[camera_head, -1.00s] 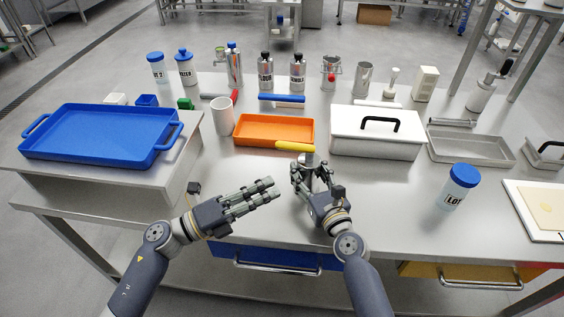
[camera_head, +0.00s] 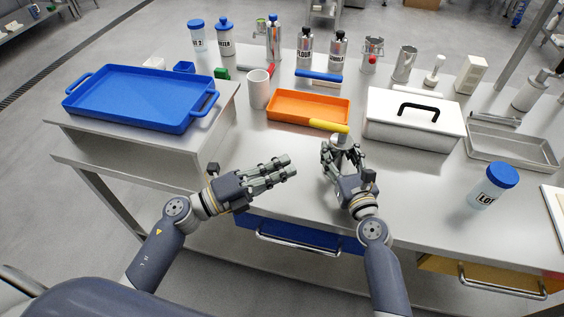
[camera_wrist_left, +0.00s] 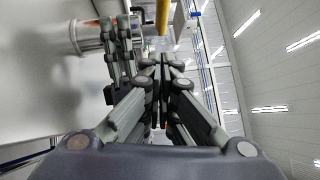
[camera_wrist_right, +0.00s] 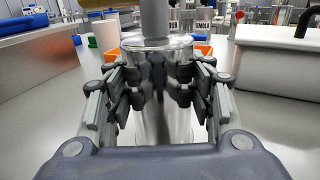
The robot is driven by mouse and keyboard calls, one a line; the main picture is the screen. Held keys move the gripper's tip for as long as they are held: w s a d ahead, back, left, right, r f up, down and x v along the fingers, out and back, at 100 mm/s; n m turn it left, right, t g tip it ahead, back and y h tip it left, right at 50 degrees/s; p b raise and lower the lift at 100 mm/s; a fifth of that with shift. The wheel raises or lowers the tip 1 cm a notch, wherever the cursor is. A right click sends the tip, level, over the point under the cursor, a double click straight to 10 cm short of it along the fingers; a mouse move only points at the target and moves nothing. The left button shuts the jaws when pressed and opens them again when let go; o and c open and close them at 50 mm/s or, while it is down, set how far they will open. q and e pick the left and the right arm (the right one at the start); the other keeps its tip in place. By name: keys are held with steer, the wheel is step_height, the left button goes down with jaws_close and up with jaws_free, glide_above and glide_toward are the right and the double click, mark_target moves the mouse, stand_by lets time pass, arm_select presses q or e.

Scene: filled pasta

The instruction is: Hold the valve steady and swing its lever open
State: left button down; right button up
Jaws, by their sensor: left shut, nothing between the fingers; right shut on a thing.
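The valve (camera_wrist_right: 164,122) is a shiny metal cylinder standing on the steel table, with a grey stem on top. Its yellow lever (camera_head: 329,126) lies across the top and points left in the head view. My right gripper (camera_head: 338,158) is shut around the valve body; the right wrist view shows fingers on both sides of it. My left gripper (camera_head: 290,167) is shut and empty, to the left of the valve and apart from it. The left wrist view shows its fingers together (camera_wrist_left: 163,62), with the yellow lever (camera_wrist_left: 162,16) beyond them. The right fingers partly hide the valve body.
An orange tray (camera_head: 272,112) lies just behind the lever, with a white mug (camera_head: 259,92) beside it. A white lidded box (camera_head: 383,127) stands right of the valve. A blue tray (camera_head: 176,126) lies on the raised left shelf. The tabletop in front of the left gripper is clear.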

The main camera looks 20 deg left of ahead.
arm_select(q)
steer(key=w+d+r, duration=0.1)
steer(key=w+d, duration=0.4)
steer(key=w, duration=0.3)
steer(key=shift+w+d+r, duration=0.25)
steer(key=shift+d+r, duration=0.1)
steer(key=shift+r, duration=0.05)
steer(key=shift+w+a+f+m+g+h, duration=0.15)
steer(key=shift+w+m+g+h, duration=0.1)
steer(key=shift+m+g+h, duration=0.3)
